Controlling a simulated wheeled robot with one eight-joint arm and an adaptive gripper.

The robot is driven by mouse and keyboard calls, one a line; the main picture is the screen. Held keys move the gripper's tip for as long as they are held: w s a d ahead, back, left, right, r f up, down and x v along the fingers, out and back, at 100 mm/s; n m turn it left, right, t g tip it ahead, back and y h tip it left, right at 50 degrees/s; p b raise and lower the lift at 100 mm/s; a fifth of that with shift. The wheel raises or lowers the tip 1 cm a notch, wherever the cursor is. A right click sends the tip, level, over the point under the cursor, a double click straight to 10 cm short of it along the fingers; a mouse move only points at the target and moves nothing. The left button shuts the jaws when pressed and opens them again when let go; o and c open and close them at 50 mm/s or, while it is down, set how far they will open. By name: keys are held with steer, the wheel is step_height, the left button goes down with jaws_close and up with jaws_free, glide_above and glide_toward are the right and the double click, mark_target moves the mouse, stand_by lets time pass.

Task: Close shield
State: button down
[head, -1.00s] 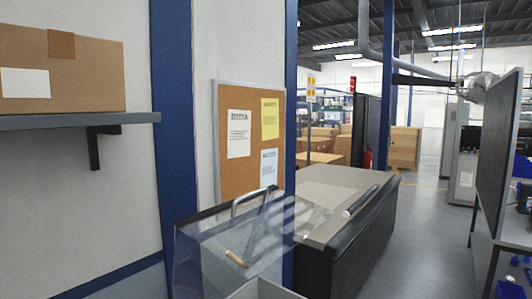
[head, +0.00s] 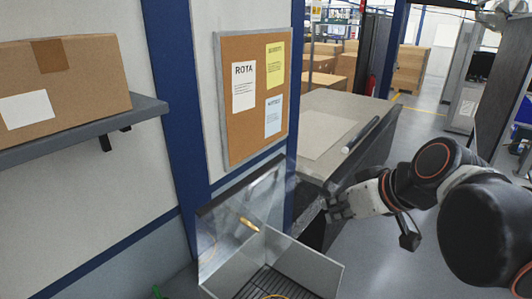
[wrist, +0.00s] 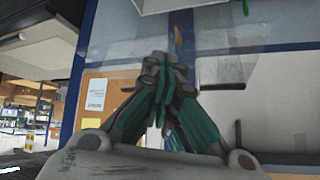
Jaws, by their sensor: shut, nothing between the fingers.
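The shield (head: 225,212) is a clear panel with a dark top edge and a small brass-coloured piece (head: 249,225) on it. In the head view it stands raised at the back left side of an open grey metal box (head: 316,266). Its lower part is hard to separate from the box. My gripper (head: 332,208) is right of the shield, above the box's right side, apart from the panel in this view. In the wrist view my gripper (wrist: 163,72) is shut and empty, with the clear panel beyond its fingertips.
A grey-topped bench (head: 335,125) stands behind my gripper. A cork board (head: 252,100) hangs on the wall beside a blue post. A shelf (head: 75,132) with a cardboard box (head: 65,85) juts out at left. Open floor (head: 410,130) lies at right.

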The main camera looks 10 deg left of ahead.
steer(key=w+a+r+n+y, duration=0.55)
steer(key=w+a+r, duration=0.25)
steer(key=w+a, duration=0.3)
steer(key=p, duration=0.2)
glide_above(266, 175)
steer(key=w+a, duration=0.1)
steer(key=a, duration=0.2)
step_height(266, 175, down, 4)
steer(key=shift+s+d+f+p, duration=0.2)
steer(key=shift+d+f, duration=0.4)
steer(key=shift+s+d+f+p, duration=0.15)
steer(key=shift+d+f+p, duration=0.05)
steer(key=shift+d+f, duration=0.35)
steer(key=shift+s+d+f, duration=0.15)
steer(key=shift+s+d, duration=0.05)
steer(key=shift+d, duration=0.05)
steer(key=shift+f, duration=0.25)
steer(key=shift+d, duration=0.1)
